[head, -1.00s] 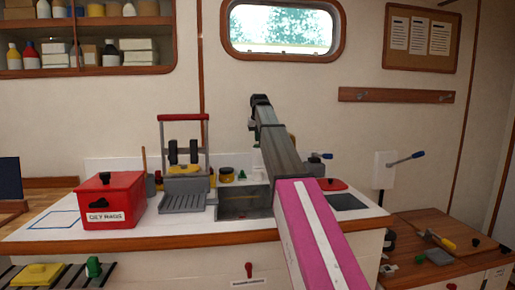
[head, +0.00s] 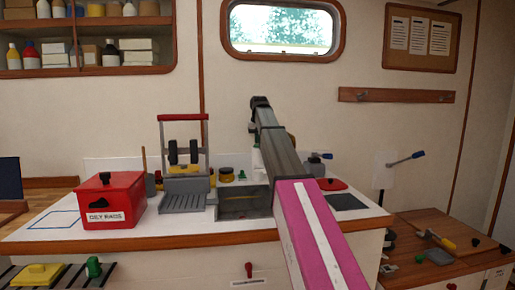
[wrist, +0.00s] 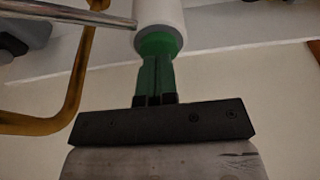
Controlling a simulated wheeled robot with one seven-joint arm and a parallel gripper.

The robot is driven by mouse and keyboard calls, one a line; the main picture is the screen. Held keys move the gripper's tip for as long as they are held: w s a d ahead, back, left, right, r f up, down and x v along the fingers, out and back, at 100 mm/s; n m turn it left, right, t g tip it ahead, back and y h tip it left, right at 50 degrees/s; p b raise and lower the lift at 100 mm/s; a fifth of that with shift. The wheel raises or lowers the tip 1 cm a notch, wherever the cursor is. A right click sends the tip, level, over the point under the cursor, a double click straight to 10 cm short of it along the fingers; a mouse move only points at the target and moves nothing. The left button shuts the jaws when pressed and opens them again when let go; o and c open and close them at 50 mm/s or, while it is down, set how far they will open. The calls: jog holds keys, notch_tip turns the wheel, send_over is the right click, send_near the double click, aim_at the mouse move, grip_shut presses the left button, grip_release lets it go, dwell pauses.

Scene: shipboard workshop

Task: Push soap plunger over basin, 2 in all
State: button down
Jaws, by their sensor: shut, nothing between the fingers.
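The grey basin (head: 236,207) is set in the counter, partly hidden behind my pink and grey arm. In the wrist view, a white cylinder with a green end (wrist: 160,22), apparently the soap dispenser, stands in line with my shut gripper (wrist: 155,88). In the head view, a pale body shows beside my arm's far end, above the back of the basin.
A brass curved pipe (wrist: 75,85) and a grey rod (wrist: 70,12) run close to the dispenser. On the counter stand a red rags box (head: 110,202), a press-like frame with a red bar (head: 183,117), and small jars (head: 226,175). A lower bench (head: 440,238) is at right.

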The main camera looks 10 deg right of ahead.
jog(key=shift+f, duration=0.6)
dwell(0.7)
jog(key=shift+r, duration=0.1)
jog(key=shift+w+r+v, duration=0.1)
jog(key=shift+w+v, duration=0.15)
jog(key=shift+v, duration=0.85)
jog(key=shift+w+r+v, duration=0.1)
jog(key=shift+w+v, duration=0.2)
jog(key=shift+v, duration=0.85)
jog(key=shift+w+v, duration=0.25)
jog(key=shift+v, duration=0.85)
jog(key=shift+s+x, duration=0.2)
jog(key=shift+x, duration=0.6)
jog(key=shift+s+x, duration=0.2)
jog(key=shift+x, duration=0.6)
jog(key=shift+s+x, duration=0.2)
jog(key=shift+x, duration=0.65)
